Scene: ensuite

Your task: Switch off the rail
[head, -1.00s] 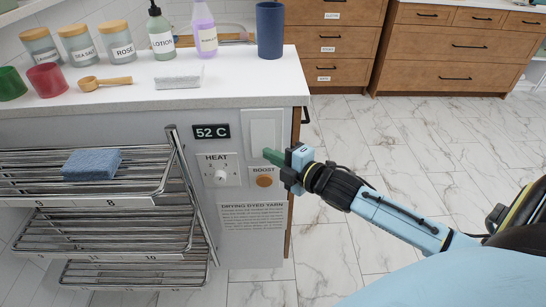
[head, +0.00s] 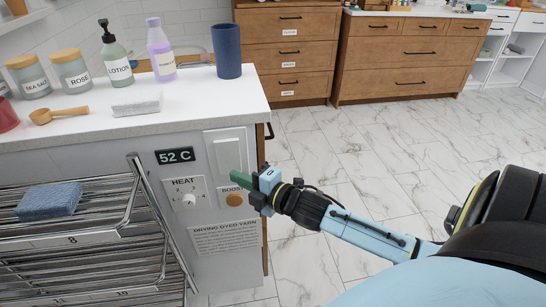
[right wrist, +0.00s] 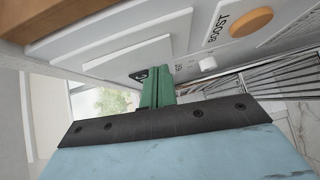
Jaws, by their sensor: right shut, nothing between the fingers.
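The rail (head: 125,235) is a chrome rack of several tiers at the left of the counter's end panel. On that panel are a dark display reading 52 C (head: 175,155), a HEAT knob (head: 189,200), a round orange-brown BOOST button (head: 234,200) and a white rocker switch plate (head: 229,150). My right gripper (head: 240,179) is shut and empty, its green fingertips by the lower part of the switch plate, above BOOST. In the right wrist view the fingers (right wrist: 157,88) are together near the plate (right wrist: 130,58); contact cannot be told. My left gripper is out of view.
A blue sponge (head: 49,201) lies on the rack's top tier. The white counter (head: 200,108) above holds bottles, jars, a wooden scoop and a dark blue cup (head: 228,50). The marble floor (head: 370,160) to the right is clear up to wooden drawers.

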